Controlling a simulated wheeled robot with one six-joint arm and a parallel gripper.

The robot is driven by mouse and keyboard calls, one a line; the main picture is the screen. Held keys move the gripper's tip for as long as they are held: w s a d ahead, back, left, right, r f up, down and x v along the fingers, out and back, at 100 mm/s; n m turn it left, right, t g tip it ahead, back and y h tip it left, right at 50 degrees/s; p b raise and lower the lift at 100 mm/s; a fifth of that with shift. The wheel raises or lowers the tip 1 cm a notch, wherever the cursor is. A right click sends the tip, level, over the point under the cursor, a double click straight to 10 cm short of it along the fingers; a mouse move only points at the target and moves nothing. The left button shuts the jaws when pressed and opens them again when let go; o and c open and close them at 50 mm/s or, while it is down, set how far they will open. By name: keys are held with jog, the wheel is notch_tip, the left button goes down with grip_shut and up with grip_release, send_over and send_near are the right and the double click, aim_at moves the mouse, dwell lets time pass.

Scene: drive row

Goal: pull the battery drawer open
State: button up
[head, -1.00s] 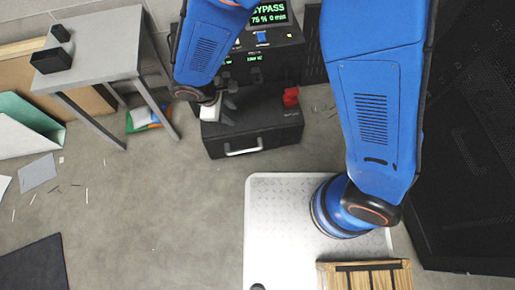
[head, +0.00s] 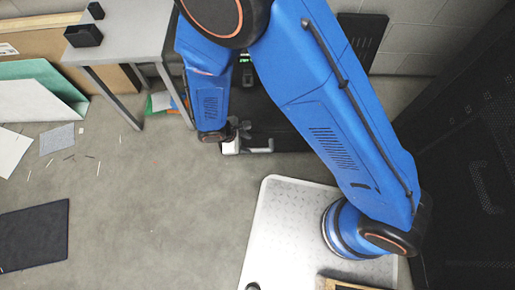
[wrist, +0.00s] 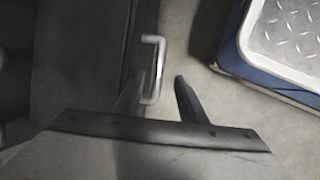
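The black battery drawer (head: 292,138) is low against the back, largely hidden behind my blue arm in the head view. Its pale bar handle (head: 263,149) shows just right of my gripper (head: 240,132). In the wrist view the drawer (wrist: 80,55) fills the left side, and its handle (wrist: 159,60) sticks out over the floor. My gripper (wrist: 162,78) is open, with the lower end of the handle between its fingers. The left finger is close to the handle; I cannot tell if they touch. The right finger stands apart from it. The drawer looks shut.
A grey table (head: 130,40) with small black bins stands at back left. Papers and a dark mat (head: 35,235) lie on the left floor. My pale base plate shows in front. A black perforated cabinet (head: 465,170) stands on the right. The middle floor is clear.

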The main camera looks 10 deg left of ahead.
aim_at(258, 149)
jog(key=x, duration=1.1)
jog(key=shift+w+f, duration=0.1)
jog(key=shift+f, duration=0.05)
grip_shut()
